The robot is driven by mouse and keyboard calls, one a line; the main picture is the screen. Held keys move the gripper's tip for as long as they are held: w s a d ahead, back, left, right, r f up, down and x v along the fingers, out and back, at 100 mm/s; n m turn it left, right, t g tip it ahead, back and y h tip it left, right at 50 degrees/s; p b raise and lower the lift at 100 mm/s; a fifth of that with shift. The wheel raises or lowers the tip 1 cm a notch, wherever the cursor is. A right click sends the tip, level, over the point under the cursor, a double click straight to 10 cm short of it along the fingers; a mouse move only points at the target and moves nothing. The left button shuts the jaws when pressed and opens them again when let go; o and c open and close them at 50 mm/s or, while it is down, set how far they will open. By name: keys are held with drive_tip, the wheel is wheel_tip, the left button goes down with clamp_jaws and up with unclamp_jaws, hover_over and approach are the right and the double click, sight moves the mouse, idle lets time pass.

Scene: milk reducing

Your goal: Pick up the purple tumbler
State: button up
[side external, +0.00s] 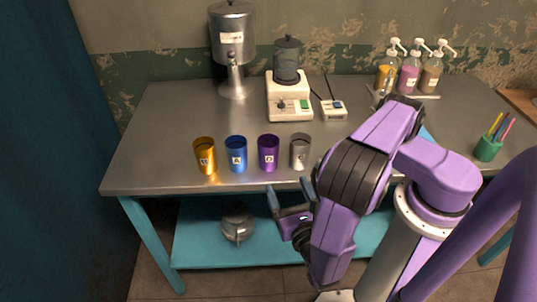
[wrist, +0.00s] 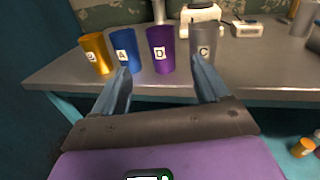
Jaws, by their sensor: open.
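The purple tumbler (side external: 268,153) stands upright near the front edge of the metal table, with a white label reading D. In the wrist view the purple tumbler (wrist: 161,50) is ahead, in the gap between my fingers. My gripper (side external: 290,186) is open and empty, in front of the table's front edge and apart from the tumbler. In the wrist view both fingers of my gripper (wrist: 162,80) are spread wide. The blue tumbler (side external: 236,154), label A, stands to its left, and the grey tumbler (side external: 300,151), label C, to its right.
A gold tumbler (side external: 205,155) ends the row at the left. Behind stand a blender (side external: 289,92), a small scale (side external: 334,110) and a metal dispenser (side external: 232,45). Pump bottles (side external: 410,70) and a green pen cup (side external: 488,149) are at the right. A pot (side external: 237,224) sits on the lower shelf.

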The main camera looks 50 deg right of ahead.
sight(271, 151)
drive_tip(key=x, duration=1.7)
drive_tip(key=c, duration=0.8)
